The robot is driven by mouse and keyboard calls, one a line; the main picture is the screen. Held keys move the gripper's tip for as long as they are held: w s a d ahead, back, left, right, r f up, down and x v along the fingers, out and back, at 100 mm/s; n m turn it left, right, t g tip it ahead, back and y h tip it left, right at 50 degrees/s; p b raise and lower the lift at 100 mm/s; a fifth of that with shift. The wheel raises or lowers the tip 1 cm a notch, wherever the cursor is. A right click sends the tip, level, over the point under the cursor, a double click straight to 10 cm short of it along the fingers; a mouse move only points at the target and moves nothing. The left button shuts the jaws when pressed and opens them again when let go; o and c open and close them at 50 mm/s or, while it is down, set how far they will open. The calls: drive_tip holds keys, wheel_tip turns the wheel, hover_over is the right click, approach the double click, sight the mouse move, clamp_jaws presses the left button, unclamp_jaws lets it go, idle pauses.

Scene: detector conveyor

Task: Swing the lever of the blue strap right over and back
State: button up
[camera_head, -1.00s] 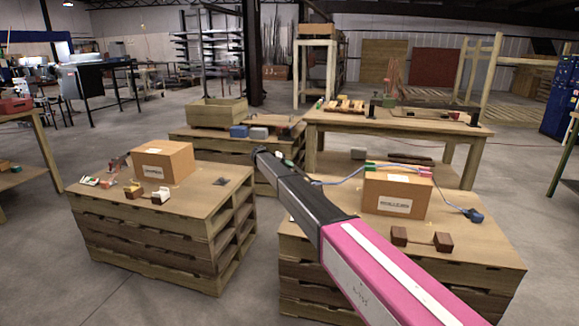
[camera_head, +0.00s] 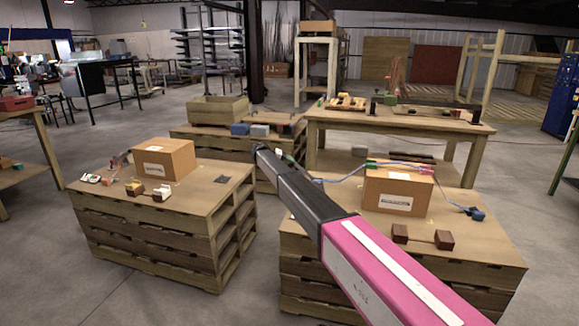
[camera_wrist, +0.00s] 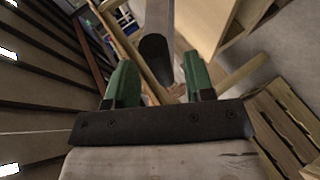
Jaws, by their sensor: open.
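The blue strap (camera_head: 347,174) shows in the head view on the right pallet stack, running past the top of a cardboard box (camera_head: 396,203) and down its right side. I cannot make out which piece is the lever. My gripper (camera_wrist: 160,80) has two green fingers spread apart with no object held. In the head view it is mostly hidden behind my arm, left of the box and apart from it.
Brown blocks (camera_head: 422,237) joined by a thin bar lie in front of the box. A left pallet stack (camera_head: 150,215) carries another box (camera_head: 163,159) and small fixtures. A wooden table (camera_head: 400,124) stands behind. Bare floor lies between the two stacks.

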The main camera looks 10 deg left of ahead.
drive_tip(key=v, duration=0.9)
drive_tip(key=shift+s+a+r, duration=0.15)
drive_tip(key=shift+a+r, duration=0.05)
drive_tip(key=shift+a, duration=0.05)
